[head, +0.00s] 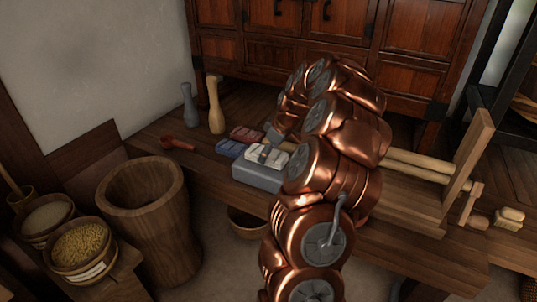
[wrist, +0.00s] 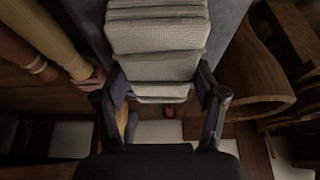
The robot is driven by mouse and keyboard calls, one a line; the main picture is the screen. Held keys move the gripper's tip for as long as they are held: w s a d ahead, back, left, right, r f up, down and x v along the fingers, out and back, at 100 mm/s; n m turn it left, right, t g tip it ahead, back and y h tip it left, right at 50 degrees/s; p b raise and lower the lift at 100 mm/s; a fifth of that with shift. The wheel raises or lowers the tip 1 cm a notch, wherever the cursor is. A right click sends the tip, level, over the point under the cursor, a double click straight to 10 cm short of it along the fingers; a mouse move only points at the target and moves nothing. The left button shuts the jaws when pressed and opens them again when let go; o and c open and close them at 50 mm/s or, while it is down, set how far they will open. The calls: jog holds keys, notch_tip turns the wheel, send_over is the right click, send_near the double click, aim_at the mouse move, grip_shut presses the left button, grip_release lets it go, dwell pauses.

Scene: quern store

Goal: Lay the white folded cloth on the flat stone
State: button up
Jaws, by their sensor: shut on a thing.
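The white folded cloth (head: 267,156) shows in the head view over the top of the flat grey stone (head: 257,177) on the low wooden bench. In the wrist view the cloth (wrist: 157,38) is a stack of pale woven folds between the two fingers of my gripper (wrist: 160,86). My gripper is shut on it. The stone's grey surface (wrist: 229,25) shows behind the cloth in that view. I cannot tell whether the cloth touches the stone. My arm hides the stone's right end in the head view.
A blue folded cloth (head: 230,149) and a red one (head: 246,134) lie behind the stone. A red scoop (head: 178,144), a grey bottle-shaped piece (head: 190,105) and a pale wooden one (head: 215,105) are to the left. A large wooden mortar (head: 150,225) stands before the bench.

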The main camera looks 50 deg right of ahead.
jog(key=o, duration=1.2)
jog(key=shift+f, duration=0.15)
jog(key=p+v, duration=0.3)
jog(key=v, duration=0.9)
jog(key=s+a+r+g+y, duration=0.1)
jog(key=s+a+g, duration=0.1)
jog(key=a, duration=1.3)
jog(key=s+a+g, duration=0.2)
jog(key=a, duration=1.2)
jog(key=s+a+f+m+g+h, duration=0.1)
jog(key=s+a, duration=0.4)
jog(key=s, duration=0.6)
jog(key=s+a+f+m+g+h, duration=0.1)
jog(key=s+a+f+m+g, duration=0.1)
jog(key=s, duration=0.9)
jog(key=a+f+g, duration=0.1)
jog(key=a+f, duration=0.1)
jog(key=shift+s+a, duration=0.35)
jog(key=shift+a, duration=0.05)
